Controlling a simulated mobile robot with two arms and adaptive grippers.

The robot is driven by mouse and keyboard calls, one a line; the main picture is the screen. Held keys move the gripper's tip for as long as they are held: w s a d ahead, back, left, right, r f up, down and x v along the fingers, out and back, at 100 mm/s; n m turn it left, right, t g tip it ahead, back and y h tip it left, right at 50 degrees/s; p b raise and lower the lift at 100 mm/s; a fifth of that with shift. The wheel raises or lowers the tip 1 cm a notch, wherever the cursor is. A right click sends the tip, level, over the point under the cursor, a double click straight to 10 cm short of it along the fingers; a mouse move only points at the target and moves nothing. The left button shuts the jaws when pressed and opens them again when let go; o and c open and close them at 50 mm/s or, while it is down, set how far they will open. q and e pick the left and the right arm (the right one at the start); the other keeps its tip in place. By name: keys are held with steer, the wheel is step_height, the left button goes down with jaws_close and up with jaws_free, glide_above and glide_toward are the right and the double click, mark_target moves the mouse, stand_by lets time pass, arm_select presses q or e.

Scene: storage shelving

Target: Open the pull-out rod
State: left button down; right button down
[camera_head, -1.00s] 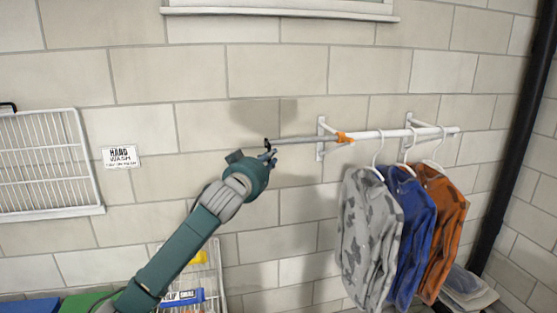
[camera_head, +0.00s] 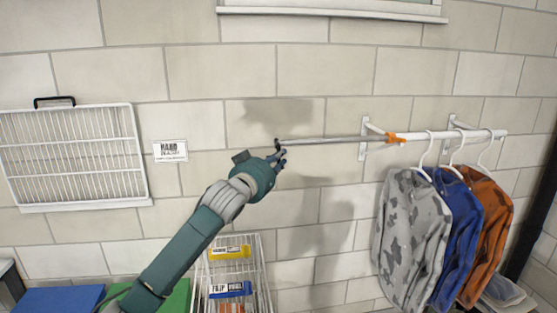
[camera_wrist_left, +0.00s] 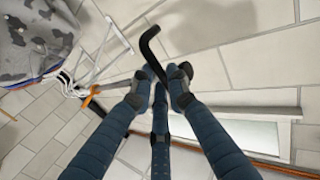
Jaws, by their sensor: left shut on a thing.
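The pull-out rod is a thin grey rod (camera_head: 325,140) reaching left out of a white rail (camera_head: 480,134) through an orange collar (camera_head: 395,138). Its black hooked end (camera_head: 278,145) also shows in the left wrist view (camera_wrist_left: 150,45). My left gripper (camera_head: 278,157) is at this end, its dark fingers (camera_wrist_left: 160,82) shut on the rod just below the black hook in the wrist view. A long stretch of grey rod shows between gripper and collar. The exact contact is partly hidden by the fingers. My right gripper is in neither view.
Grey camouflage (camera_head: 412,235), blue (camera_head: 460,230) and orange (camera_head: 490,225) garments hang from the rail on the right. A white wire rack (camera_head: 75,155) and a sign (camera_head: 171,151) are on the wall at left. A wire basket stand (camera_head: 235,270) is below my arm.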

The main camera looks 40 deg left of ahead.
arm_select(q)
steer(key=c, duration=1.7)
jaws_free()
steer(key=v, duration=1.2)
